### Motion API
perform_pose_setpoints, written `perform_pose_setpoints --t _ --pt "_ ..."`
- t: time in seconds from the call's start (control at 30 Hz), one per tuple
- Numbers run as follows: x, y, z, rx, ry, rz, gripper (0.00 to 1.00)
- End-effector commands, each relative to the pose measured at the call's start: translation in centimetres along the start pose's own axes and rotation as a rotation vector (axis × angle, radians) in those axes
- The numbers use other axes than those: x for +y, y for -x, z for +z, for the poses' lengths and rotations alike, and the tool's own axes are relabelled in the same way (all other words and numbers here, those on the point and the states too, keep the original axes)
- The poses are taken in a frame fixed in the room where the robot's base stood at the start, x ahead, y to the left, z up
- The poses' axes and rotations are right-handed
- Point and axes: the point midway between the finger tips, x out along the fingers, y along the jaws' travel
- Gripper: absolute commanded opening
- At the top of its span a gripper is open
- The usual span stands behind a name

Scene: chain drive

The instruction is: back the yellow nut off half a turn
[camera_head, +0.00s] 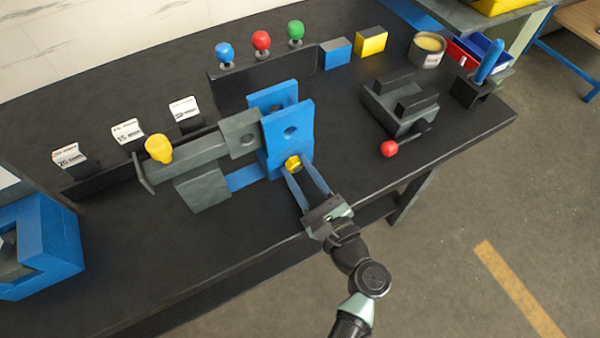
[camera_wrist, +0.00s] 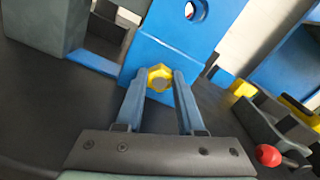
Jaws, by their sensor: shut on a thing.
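The yellow nut (camera_head: 292,162) sits low on the front face of the blue upright plate (camera_head: 275,144). In the wrist view the nut (camera_wrist: 160,77) is a hexagon with a grey centre, against the blue plate (camera_wrist: 185,50). My gripper (camera_head: 305,178) reaches in from the front right, its two long blue fingers on either side of the nut. In the wrist view my gripper (camera_wrist: 160,85) is shut on the nut, one fingertip at its left and one at its right. The fingertips partly cover the nut's sides.
A grey slide block with a yellow knob (camera_head: 159,149) stands left of the plate. A grey vise (camera_head: 401,105) with a red-ended handle (camera_head: 389,149) stands to the right. Blue (camera_head: 335,53) and yellow (camera_head: 371,40) blocks lie behind. The black bench top in front is clear.

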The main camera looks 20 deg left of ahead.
Motion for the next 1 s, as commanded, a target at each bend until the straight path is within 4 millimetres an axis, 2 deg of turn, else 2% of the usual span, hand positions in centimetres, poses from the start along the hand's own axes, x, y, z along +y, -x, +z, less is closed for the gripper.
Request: perform_pose_setpoints --t 0.2,0.5,1.0 --pt "0.14 0.01 -0.21 -0.001 0.171 -0.001 0.00" --pt "0.15 0.00 -0.12 -0.001 0.325 -0.001 0.00" --pt "0.10 -0.02 0.04 -0.001 0.380 0.000 0.00"
